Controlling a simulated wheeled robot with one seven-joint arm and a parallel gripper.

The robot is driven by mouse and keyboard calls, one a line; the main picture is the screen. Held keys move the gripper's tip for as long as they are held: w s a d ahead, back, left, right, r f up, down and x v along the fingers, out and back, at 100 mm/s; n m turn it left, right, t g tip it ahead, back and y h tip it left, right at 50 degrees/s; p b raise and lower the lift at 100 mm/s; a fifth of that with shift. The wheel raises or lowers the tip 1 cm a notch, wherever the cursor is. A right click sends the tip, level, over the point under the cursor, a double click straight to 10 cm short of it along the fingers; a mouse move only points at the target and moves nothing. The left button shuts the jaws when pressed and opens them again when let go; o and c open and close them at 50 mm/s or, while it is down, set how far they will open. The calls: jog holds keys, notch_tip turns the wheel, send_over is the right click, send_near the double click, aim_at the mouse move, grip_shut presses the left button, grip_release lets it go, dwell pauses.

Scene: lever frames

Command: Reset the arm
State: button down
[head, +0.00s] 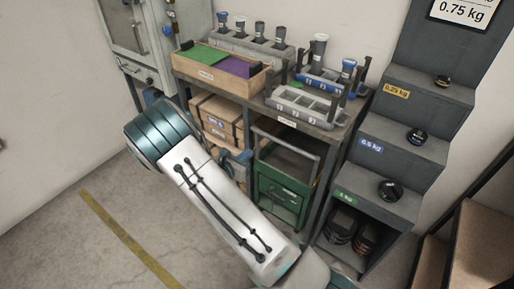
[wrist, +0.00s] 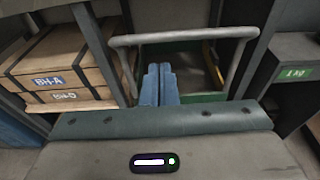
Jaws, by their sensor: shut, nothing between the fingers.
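My gripper (wrist: 158,86) shows in the wrist view with its two blue fingers together and nothing between them. It points toward the green cart (wrist: 205,98), in front of the cart's grey tube handle (wrist: 185,38); I cannot tell whether it touches anything. In the head view my white and teal arm stretches across the middle, in front of the workbench. The arm hides much of the gripper there. The green cart (head: 281,190) stands under the bench, just right of the arm.
Wooden crates (wrist: 58,62) sit on the lower shelf, left of the fingers. The workbench (head: 318,133) carries a wooden tray (head: 207,75) and a grey divided rack (head: 300,105). A stepped weight stand (head: 402,163) is at right. Open floor (head: 60,240) lies at left.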

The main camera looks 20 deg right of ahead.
jog(key=s+d+r+m+g+y+p, duration=0.1)
jog(key=s+d+r+m+g+p, duration=0.15)
jog(key=s+r+m+g, duration=0.35)
jog(key=s+d+r+m+g+y+p, duration=0.1)
jog(key=s+d+r+m+g+y, duration=0.2)
jog(key=s+r+m, duration=0.55)
jog(key=s+a+r+m+t+y+p, duration=0.1)
jog(key=s+a+r+m+y+p, duration=0.1)
jog(key=s+r+m+y, duration=0.2)
jog(key=s+a+r+m+y+p, duration=0.2)
jog(key=s+a+r+m+y, duration=0.1)
jog(key=s+r+m, duration=0.4)
jog(key=s+r+y, duration=0.1)
jog(key=s+r, duration=0.2)
jog(key=shift+s+a+r+t, duration=0.15)
jog(key=shift+s+a+t, duration=0.15)
jog(key=shift+t, duration=0.1)
